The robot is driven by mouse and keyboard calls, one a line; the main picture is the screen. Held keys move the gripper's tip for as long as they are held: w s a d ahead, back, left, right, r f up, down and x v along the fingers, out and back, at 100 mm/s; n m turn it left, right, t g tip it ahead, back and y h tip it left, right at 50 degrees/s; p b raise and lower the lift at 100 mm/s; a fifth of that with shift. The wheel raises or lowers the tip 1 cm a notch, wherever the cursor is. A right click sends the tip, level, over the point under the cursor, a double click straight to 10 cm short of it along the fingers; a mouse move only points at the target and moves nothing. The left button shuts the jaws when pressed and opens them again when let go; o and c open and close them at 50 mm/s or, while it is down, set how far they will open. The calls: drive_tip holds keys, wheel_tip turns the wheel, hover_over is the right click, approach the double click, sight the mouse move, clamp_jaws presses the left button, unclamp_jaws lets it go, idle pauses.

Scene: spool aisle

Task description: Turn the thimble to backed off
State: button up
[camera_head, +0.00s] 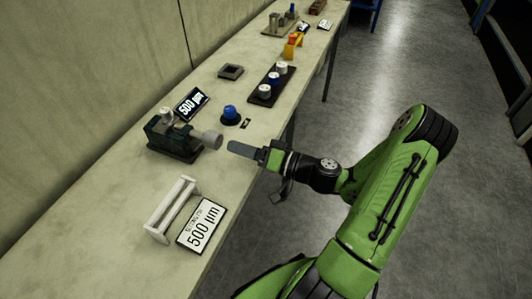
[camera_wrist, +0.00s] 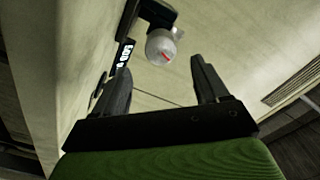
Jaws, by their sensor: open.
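The thimble (camera_head: 211,139) is a light grey knob on the right side of a dark green device (camera_head: 172,141) on the bench. In the wrist view the thimble (camera_wrist: 161,45) shows end-on, with a red mark on its face, ahead of the fingertips and between their lines. My gripper (camera_head: 243,150) is just right of the thimble and apart from it. In the wrist view my gripper (camera_wrist: 158,75) has its two fingers spread with nothing between them. A black display reading 500 µm (camera_head: 191,105) stands behind the device.
A white card reading 500 µm (camera_head: 202,225) and a white stand (camera_head: 171,209) are at the front. The wall borders the bench's left side.

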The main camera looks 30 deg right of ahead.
drive_tip(key=p+v, duration=0.1)
drive_tip(key=v, duration=0.7)
